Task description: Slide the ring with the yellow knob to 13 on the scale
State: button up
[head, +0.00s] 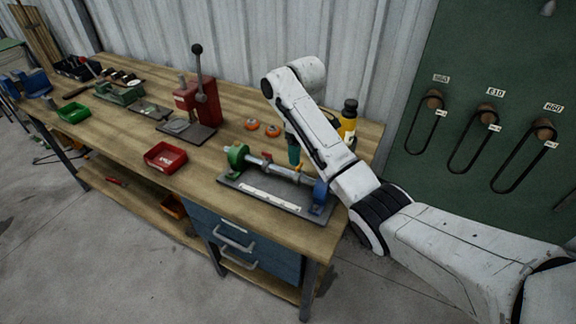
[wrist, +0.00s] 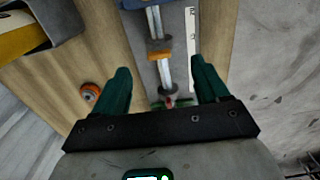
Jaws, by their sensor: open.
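The slide fixture (head: 262,204) stands near the bench's front right corner, with a metal rod between a green end block (head: 237,157) and a blue end block (head: 320,190). An orange-yellow ring (wrist: 160,48) sits on the rod, seemingly the one with the yellow knob; the knob is not clear. A second, reddish ring or knob (wrist: 170,102) shows nearer the green block. The white scale strip (head: 270,196) runs beside the rod; its numbers are unreadable. My gripper (wrist: 160,75) is open and empty above the rod, with the orange-yellow ring beyond its fingertips in the wrist view.
A red bin (head: 165,157), a red lever press (head: 197,100) and two orange discs (head: 262,127) are on the bench to the left. A yellow bottle (head: 348,122) stands behind my arm. Bare wood lies between the red bin and the fixture.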

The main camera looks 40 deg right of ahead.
aim_at(299, 174)
jog(key=shift+w+f, duration=0.1)
jog(key=shift+w, duration=0.05)
notch_tip(299, 174, down, 10)
jog(key=shift+f, duration=0.2)
dwell(0.4)
grip_shut()
dwell(0.5)
